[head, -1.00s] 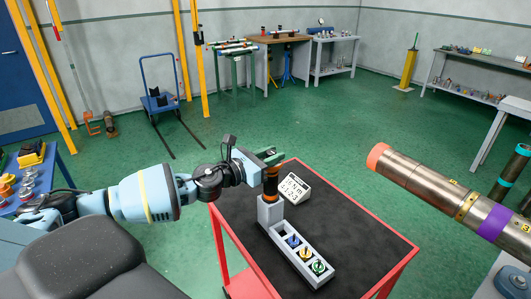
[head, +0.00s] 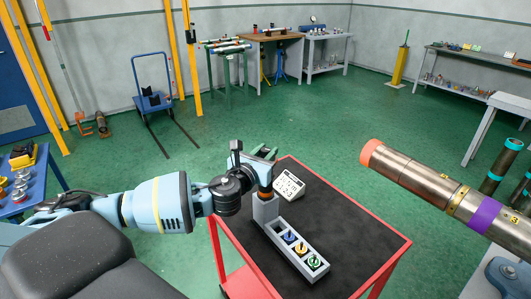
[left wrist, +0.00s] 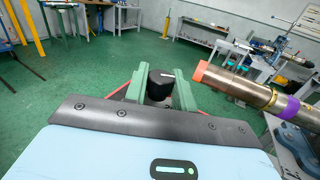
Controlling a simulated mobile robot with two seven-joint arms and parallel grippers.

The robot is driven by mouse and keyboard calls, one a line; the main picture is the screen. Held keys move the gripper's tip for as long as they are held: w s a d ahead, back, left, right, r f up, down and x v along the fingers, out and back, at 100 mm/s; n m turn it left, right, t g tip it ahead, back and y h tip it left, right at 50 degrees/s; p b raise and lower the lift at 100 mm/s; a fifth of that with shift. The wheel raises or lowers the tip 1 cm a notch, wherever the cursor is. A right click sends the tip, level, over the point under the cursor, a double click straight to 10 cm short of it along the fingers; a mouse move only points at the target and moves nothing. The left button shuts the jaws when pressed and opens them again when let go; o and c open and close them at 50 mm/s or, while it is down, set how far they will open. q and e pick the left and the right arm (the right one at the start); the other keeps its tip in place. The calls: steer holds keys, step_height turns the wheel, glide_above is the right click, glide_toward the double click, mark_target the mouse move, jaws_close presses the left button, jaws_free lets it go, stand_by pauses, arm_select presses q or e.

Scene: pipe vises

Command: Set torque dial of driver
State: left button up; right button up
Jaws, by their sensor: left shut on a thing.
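The fingers and wrist hide most of the driver, and I cannot read a dial mark. A white tilted display (head: 289,186) with dark characters stands just behind the holder. My right gripper is not in view.
The holder's low tray (head: 299,262) has blue, yellow and green pieces in its compartments. The red-rimmed black cart top (head: 345,235) is clear to the right. A large steel pipe (head: 430,180) with an orange end lies beyond the cart's right side.

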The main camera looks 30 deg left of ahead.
arm_select(q)
steer(key=o, duration=1)
steer(key=shift+c, duration=0.2)
steer(key=shift+s, duration=0.65)
steer(key=s, duration=0.6)
steer(key=shift+s+d, duration=0.25)
steer(key=shift+d, duration=0.05)
